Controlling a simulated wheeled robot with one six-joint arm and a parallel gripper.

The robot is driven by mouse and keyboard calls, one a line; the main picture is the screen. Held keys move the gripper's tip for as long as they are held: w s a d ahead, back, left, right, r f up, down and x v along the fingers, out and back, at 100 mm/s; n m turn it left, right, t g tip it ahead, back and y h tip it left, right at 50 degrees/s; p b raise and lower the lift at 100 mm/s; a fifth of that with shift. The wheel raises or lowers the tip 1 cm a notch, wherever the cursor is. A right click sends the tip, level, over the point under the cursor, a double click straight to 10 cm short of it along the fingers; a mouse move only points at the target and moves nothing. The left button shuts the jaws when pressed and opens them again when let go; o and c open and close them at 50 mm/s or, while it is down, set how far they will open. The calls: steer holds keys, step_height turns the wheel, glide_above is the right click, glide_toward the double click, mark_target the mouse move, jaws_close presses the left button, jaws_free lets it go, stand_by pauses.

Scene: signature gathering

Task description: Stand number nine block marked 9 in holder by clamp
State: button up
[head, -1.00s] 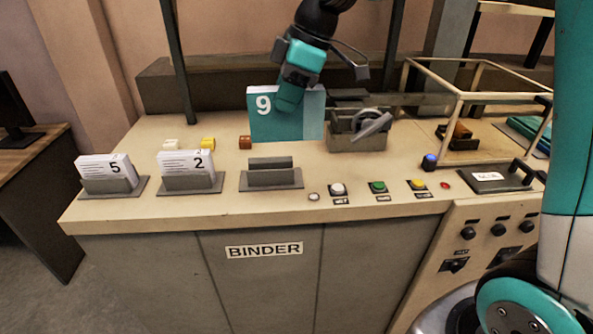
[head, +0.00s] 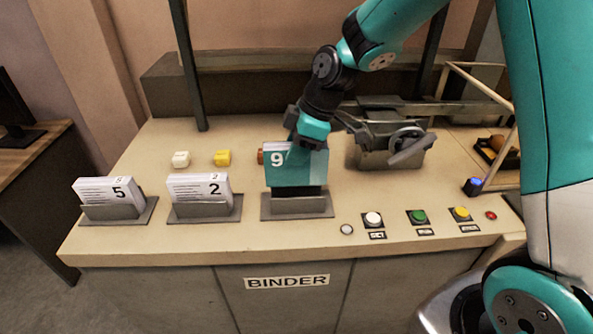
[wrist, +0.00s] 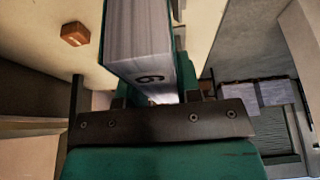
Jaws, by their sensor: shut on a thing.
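The teal block marked 9 (head: 296,171) is held upright in my gripper (head: 306,150). In the head view it stands over the third grey holder (head: 297,205), near the clamp machine (head: 388,145). Its lower edge overlaps the holder's dark upright plate; I cannot tell whether it touches or sits inside. In the wrist view the block's white page edge (wrist: 148,45), with a 9 on it, lies between the jaws of my gripper (wrist: 150,95). The fingertips are mostly hidden by the block.
Holders with blocks 5 (head: 108,193) and 2 (head: 200,190) stand to the left. White (head: 180,159), yellow (head: 222,157) and brown (wrist: 75,34) small pieces lie behind. Buttons (head: 418,217) line the right front. The counter's front left strip is clear.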

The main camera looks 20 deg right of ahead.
mark_target(297, 176)
steer(key=shift+f+p, duration=0.65)
steer(key=shift+f, duration=2.9)
steer(key=shift+f, duration=0.2)
steer(key=o, duration=1.1)
steer(key=shift+c, duration=0.2)
steer(key=shift+r, duration=0.15)
